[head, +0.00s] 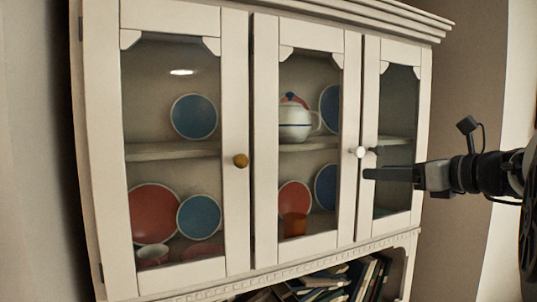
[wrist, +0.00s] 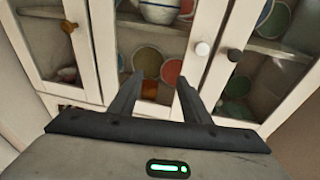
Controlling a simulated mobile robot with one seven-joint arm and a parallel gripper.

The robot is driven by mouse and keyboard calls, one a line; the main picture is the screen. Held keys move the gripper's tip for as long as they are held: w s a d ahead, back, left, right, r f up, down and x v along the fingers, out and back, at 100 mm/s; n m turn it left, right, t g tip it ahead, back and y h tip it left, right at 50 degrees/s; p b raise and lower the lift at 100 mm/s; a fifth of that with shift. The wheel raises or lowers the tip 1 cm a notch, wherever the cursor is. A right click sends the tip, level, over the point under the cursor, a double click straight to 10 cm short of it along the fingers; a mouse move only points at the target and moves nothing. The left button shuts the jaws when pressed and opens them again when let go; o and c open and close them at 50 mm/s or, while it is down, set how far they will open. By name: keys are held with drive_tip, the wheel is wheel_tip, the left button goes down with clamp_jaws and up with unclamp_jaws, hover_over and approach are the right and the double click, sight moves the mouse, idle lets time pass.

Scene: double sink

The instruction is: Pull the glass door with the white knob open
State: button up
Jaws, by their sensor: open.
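The middle glass door (head: 265,140) of a cream cabinet appears closed. Its white knob (head: 361,152) sits on the door's right frame. In the wrist view the white knob (wrist: 202,48) is ahead of and right of the fingertips. My gripper (head: 368,174) is open and empty, coming from the right, and in the head view its tips show slightly below the white knob. In the wrist view its two fingers (wrist: 160,78) point toward the middle door's glass, with the knob outside the gap between them. I cannot tell the exact distance to the door.
A dark knob (head: 377,150) on the right glass door (head: 424,140) sits close beside the white one. The left door has a brown knob (head: 240,160). Plates and a teapot (head: 295,121) stand behind the glass. Books (head: 325,282) lie on an open shelf below.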

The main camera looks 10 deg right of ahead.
sight(361, 152)
drive_tip(key=s+d+r+m+t+h, duration=0.1)
drive_tip(key=d+m, duration=0.1)
drive_tip(key=d, duration=0.2)
drive_tip(key=s+d+r+m+t, duration=0.1)
drive_tip(key=d+m+t, duration=0.1)
drive_tip(key=d, duration=0.2)
drive_tip(key=p+x, duration=0.1)
drive_tip(key=x, duration=1)
drive_tip(key=p+x, duration=0.1)
drive_tip(key=x, duration=0.5)
drive_tip(key=shift+w+d+f+p, duration=0.2)
drive_tip(key=shift+w+f+p, duration=0.1)
drive_tip(key=shift+w+p, duration=0.05)
clamp_jaws()
